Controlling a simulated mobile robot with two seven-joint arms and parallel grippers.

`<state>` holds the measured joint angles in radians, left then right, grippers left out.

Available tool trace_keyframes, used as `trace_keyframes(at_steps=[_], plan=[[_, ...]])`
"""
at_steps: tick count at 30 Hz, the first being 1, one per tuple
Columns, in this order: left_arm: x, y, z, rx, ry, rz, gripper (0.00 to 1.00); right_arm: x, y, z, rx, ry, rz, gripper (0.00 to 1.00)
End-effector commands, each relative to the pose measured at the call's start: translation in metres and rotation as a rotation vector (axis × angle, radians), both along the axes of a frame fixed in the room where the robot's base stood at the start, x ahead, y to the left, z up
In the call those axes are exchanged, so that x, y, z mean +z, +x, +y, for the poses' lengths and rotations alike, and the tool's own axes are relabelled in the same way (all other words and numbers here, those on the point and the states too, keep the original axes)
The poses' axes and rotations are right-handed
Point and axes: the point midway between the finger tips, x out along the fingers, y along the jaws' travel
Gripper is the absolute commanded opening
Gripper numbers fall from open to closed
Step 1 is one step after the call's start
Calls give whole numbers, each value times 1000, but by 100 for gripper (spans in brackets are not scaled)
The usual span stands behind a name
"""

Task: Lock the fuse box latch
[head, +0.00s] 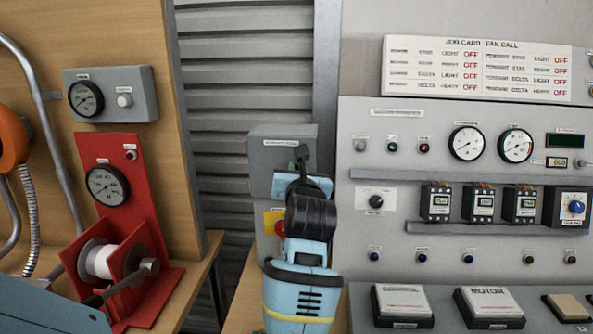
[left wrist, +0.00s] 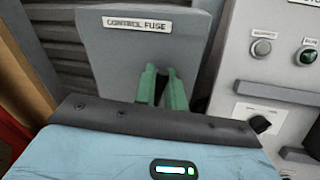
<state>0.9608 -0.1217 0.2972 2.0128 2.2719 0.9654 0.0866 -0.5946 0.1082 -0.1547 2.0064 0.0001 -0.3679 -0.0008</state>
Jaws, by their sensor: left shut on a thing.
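The grey fuse box (head: 262,150) stands in the middle of the head view, against the slatted shutter. In the left wrist view the fuse box (left wrist: 120,60) fills the upper middle, with a CONTROL FUSE label (left wrist: 137,24). My left gripper (head: 296,168) is at the right part of its front. In the left wrist view the green fingers of the left gripper (left wrist: 162,88) are shut on a dark, narrow piece, the fuse box latch (head: 302,155). Most of the latch is hidden by the fingers and wrist, so its exact position cannot be told. My right gripper is not in view.
A grey control panel (head: 400,150) with gauges, lamps and knobs stands close on the right. A red and yellow switch (head: 274,222) sits below the fuse box, partly behind my arm. A red winch stand (head: 115,160) is at the left.

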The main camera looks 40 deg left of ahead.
Motion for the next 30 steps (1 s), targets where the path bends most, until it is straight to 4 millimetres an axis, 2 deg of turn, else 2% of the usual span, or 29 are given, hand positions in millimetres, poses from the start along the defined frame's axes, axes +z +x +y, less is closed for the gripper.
trace_keyframes(at_steps=[6, 17, 18, 21, 30], plan=[[4, -2, 2, 0, -126, -104, 0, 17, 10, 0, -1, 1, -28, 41], [0, -2, 2, 0, -153, -127, 0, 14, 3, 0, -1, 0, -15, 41], [0, -2, 2, 1, -152, -126, 15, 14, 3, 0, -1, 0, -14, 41], [0, -2, 2, 1, -152, -126, 28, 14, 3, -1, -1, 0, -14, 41], [0, -2, 2, 1, -151, -125, 29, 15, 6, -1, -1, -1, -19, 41]])
